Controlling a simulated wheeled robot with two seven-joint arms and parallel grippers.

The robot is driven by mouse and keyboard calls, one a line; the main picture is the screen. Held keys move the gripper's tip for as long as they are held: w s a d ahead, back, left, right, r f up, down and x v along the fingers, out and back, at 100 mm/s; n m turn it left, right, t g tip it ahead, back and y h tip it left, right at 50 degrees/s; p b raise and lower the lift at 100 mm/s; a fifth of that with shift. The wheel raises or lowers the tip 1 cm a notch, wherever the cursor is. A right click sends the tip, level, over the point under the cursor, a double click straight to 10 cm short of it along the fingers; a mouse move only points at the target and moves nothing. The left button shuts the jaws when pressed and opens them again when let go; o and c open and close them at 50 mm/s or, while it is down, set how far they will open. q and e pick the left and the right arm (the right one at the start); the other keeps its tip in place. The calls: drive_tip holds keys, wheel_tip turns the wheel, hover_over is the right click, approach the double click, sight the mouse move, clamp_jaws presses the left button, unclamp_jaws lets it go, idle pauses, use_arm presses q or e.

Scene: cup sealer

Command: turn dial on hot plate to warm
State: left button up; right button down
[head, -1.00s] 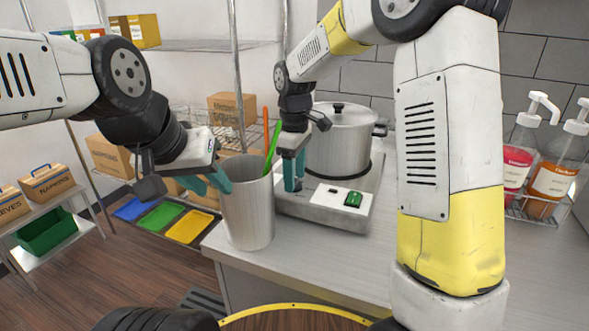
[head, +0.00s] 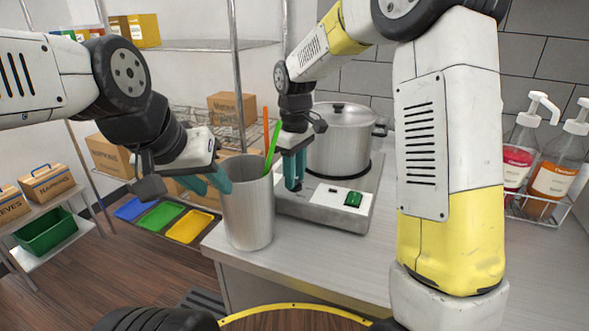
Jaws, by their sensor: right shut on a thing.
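The hot plate (head: 331,207) sits on the counter with a lidded steel pot (head: 338,143) on top. Its front panel has a green switch (head: 354,199) at the right. My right gripper (head: 293,182) points down at the left part of the panel, its teal fingers shut on the dark dial there, which they mostly hide. My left gripper (head: 215,182) is at the left side of a tall metal cup (head: 249,214), its teal fingers apart. One finger is beside or behind the cup's rim; I cannot tell if it touches.
The cup holds a green and an orange utensil (head: 271,146) and stands at the counter's (head: 331,265) left edge, close to the hot plate. Pump bottles (head: 552,165) stand in a rack at the right. Wire shelves with boxes (head: 231,108) are at the back left.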

drive_tip(key=m, duration=0.5)
drive_tip(key=shift+m, duration=0.3)
drive_tip(key=m, duration=0.5)
drive_tip(key=shift+m, duration=0.4)
drive_tip(key=c, duration=0.9)
unclamp_jaws()
drive_tip(key=shift+c, duration=0.2)
wheel_tip(320, 180, up, 8)
drive_tip(key=shift+f, duration=0.1)
